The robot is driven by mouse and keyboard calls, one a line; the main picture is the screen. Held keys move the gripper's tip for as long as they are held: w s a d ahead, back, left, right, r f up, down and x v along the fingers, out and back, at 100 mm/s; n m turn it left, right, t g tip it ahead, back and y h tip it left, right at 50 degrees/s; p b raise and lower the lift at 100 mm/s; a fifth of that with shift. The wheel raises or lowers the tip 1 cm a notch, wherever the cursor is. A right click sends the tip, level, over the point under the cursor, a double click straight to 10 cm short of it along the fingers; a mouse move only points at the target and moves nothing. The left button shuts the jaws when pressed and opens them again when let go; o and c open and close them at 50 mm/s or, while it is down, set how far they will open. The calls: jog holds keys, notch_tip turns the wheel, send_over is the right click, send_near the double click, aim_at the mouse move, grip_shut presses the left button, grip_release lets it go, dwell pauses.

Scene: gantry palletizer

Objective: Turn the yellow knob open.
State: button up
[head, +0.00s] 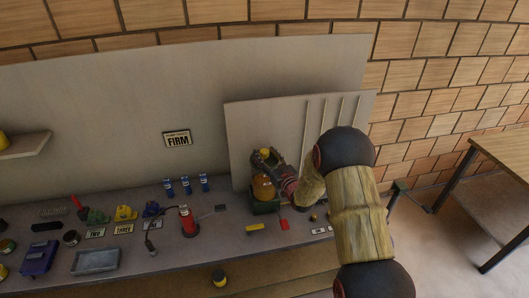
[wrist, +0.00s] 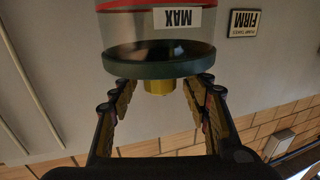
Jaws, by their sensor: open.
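The yellow knob (wrist: 158,87) shows in the wrist view, which is upside down, against the dark green lid (wrist: 158,70) of a clear tank. The tank (wrist: 115,30) has a red band and a MAX label. My gripper (wrist: 160,95) is open, with one finger on each side of the knob and gaps between. In the head view, the yellow knob (head: 265,154) is small at the top of an orange-looking tank (head: 263,188), and my gripper (head: 266,159) is beside it, partly hiding the tank top.
A grey panel with thin vertical rods (head: 320,120) stands behind the tank. The bench (head: 170,255) holds a red bottle (head: 187,219), blue cans (head: 186,185), a yellow block (head: 255,227) and a grey tray (head: 97,262). A FIRM sign (head: 177,139) is on the wall board.

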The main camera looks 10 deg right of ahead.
jog(key=shift+w+a, duration=0.15)
jog(key=shift+w, duration=0.5)
jog(key=c, duration=0.3)
jog(key=c, duration=0.8)
jog(key=shift+c, duration=0.3)
